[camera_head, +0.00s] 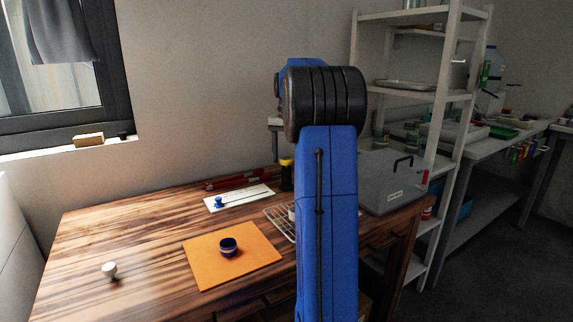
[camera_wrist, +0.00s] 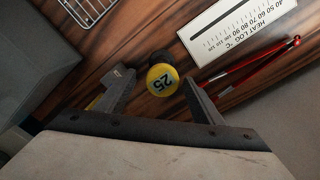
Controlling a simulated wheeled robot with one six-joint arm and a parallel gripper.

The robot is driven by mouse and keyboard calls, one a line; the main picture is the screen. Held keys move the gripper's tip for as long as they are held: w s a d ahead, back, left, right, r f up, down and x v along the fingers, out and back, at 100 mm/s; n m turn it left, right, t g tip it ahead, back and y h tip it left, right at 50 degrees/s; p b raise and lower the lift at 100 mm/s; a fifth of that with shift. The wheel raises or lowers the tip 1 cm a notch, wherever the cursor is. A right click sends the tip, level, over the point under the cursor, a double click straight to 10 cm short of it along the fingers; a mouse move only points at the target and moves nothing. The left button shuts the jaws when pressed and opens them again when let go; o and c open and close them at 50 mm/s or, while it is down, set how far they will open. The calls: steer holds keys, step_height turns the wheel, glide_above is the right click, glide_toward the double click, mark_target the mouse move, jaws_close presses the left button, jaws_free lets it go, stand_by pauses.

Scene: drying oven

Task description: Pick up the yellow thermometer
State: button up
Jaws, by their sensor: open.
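In the wrist view, my gripper (camera_wrist: 156,78) is open, with a finger on either side of a dark cylinder with a round yellow top (camera_wrist: 162,79) marked 25. Whether the fingers touch it I cannot tell. The same yellow-topped cylinder (camera_head: 286,174) stands upright at the back of the wooden table in the head view. A small yellow sliver (camera_wrist: 94,103) shows beside the left finger, mostly hidden; I cannot tell if it is the yellow thermometer. No whole yellow thermometer shows. My gripper is hidden behind my arm in the head view.
Thin red rods (camera_wrist: 245,68) lie beside a white HEAT LOG card (camera_wrist: 237,26). A wire rack (camera_wrist: 88,8) and a grey box (camera_head: 392,181) are near. An orange mat (camera_head: 260,249) holds a dark blue ring-shaped cup (camera_head: 229,247). The table's left part is mostly clear.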

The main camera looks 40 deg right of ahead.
mark_target(286, 169)
steer(key=shift+w+a+f, duration=0.1)
steer(key=shift+w+f, duration=0.05)
steer(key=shift+f, duration=2.55)
steer(key=c, duration=1.1)
